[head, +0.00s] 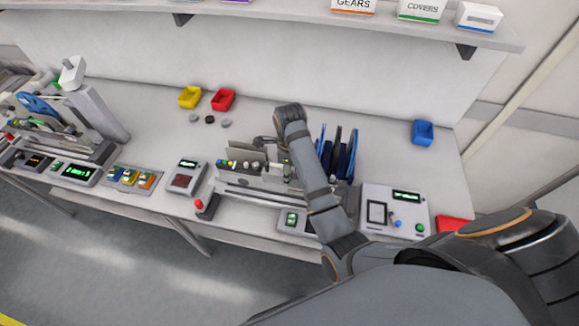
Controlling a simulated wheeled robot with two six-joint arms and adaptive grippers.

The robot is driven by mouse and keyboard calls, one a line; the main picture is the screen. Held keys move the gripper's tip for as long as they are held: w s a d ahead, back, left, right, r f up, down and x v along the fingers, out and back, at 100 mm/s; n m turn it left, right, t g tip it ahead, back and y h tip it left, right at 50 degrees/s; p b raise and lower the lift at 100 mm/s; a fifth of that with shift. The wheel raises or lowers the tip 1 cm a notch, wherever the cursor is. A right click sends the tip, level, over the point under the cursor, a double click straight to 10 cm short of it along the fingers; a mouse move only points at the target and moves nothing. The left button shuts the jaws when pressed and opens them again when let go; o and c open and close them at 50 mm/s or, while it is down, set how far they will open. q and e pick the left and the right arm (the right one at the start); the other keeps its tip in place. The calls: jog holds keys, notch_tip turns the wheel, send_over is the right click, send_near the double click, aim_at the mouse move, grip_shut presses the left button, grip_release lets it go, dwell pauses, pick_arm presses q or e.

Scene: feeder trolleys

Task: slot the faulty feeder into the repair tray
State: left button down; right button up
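My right arm reaches in from the lower right over the bench. Its gripper (266,143) is small and dark, just above a grey upright plate (243,158) with a row of coloured knobs at its front. I cannot tell whether the fingers touch the plate or how far apart they are. Several dark blue upright panels (351,155) stand to the right of the arm, and may be feeders. Which item is the faulty feeder is unclear, and I cannot pick out the repair tray for certain. My arm hides part of the central fixture (250,192). My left gripper is out of view.
A red bin (223,100) and yellow bin (190,97) stand at the back, with small dark discs in front. A blue bin (423,133) is at the right. A tester box (398,212) stands at the front right. A shelf (290,20) overhangs the bench.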

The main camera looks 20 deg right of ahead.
aim_at(278, 179)
jog(key=f, duration=0.2)
jog(key=f+p, duration=0.1)
jog(key=shift+s+d+f, duration=0.2)
jog(key=shift+f, duration=0.15)
jog(key=shift+w+f, duration=0.15)
jog(key=shift+f, duration=0.3)
jog(key=shift+a, duration=0.1)
jog(key=shift+c, duration=0.5)
grip_shut()
jog(key=shift+w+a, duration=0.15)
jog(key=shift+a, duration=0.1)
jog(key=shift+w+a, duration=0.2)
jog(key=shift+a, duration=0.1)
jog(key=shift+w+a, duration=0.3)
jog(key=shift+a, duration=0.1)
jog(key=shift+o, duration=0.5)
grip_release()
